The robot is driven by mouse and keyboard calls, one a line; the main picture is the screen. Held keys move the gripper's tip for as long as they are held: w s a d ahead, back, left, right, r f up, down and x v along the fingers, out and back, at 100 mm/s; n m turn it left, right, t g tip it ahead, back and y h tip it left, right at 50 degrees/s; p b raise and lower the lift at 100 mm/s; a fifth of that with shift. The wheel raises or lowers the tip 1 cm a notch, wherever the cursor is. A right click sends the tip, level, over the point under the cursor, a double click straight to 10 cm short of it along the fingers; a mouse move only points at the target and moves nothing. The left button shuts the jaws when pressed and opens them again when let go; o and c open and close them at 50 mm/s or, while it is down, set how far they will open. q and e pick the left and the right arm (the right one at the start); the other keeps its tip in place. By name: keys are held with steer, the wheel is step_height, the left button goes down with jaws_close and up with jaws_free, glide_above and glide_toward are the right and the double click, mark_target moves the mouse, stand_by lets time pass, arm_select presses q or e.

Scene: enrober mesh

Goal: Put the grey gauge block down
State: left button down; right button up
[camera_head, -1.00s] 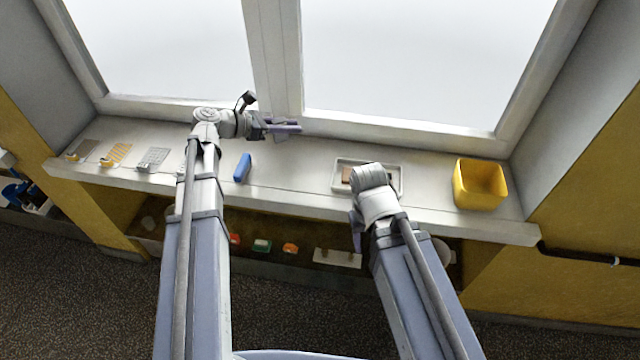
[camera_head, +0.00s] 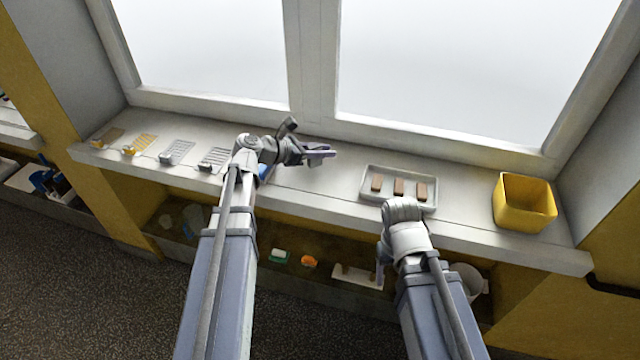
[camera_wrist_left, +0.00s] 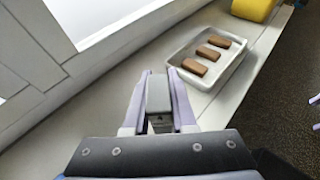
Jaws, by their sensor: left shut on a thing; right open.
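The grey gauge block (camera_wrist_left: 158,94) shows in the left wrist view between the two pale purple fingers of my left gripper (camera_wrist_left: 158,88). The gripper is shut on it and points along the white sill. In the head view my left gripper (camera_head: 322,152) is above the sill near the window frame, left of the white tray. The block cannot be made out there. My right gripper (camera_head: 382,268) hangs in front of the sill's front edge, below the tray. It is open, and its fingers are partly hidden by my arm.
The white tray (camera_head: 366,195) holds three brown bars (camera_head: 398,188). A yellow bin (camera_head: 525,205) stands at the right end. A blue object (camera_head: 265,172) is partly hidden behind my left arm. Mesh pieces (camera_head: 180,151) lie at the left. The sill (camera_head: 325,185) is bare between my left arm and the tray.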

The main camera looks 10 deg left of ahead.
mark_target(323, 185)
arm_select(q)
steer(key=shift+f+b, duration=4.1)
steer(key=shift+f, duration=0.45)
steer(key=shift+f, duration=0.2)
steer(key=c, duration=0.7)
jaws_free()
steer(key=shift+c, duration=0.2)
steer(key=shift+r, duration=0.1)
